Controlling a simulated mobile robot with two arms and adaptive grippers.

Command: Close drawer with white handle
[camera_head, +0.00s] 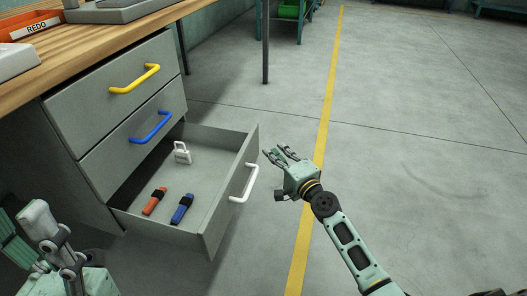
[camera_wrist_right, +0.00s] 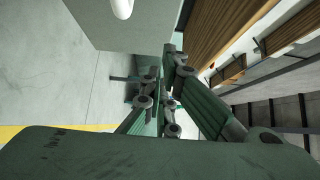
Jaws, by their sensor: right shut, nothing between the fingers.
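The bottom drawer (camera_head: 213,212) of the grey cabinet is pulled out. Its white handle (camera_head: 244,183) is on the front panel. Inside lie a white padlock-shaped item (camera_head: 182,153), an orange-and-black item (camera_head: 154,201) and a blue-and-black item (camera_head: 182,209). My right gripper (camera_head: 278,154) is shut and empty, just right of the drawer front, apart from the handle. In the right wrist view, the white handle (camera_wrist_right: 122,8) and grey drawer front (camera_wrist_right: 125,35) show at the top, beyond the gripper (camera_wrist_right: 168,75). My left gripper (camera_head: 50,228) is at the lower left; its jaw state is unclear.
Above are two closed drawers with a blue handle (camera_head: 150,128) and a yellow handle (camera_head: 135,79). The wooden worktop (camera_head: 110,45) bears an orange REDO bin (camera_head: 32,27). The floor (camera_head: 420,130) to the right is clear, with a yellow line (camera_head: 326,110).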

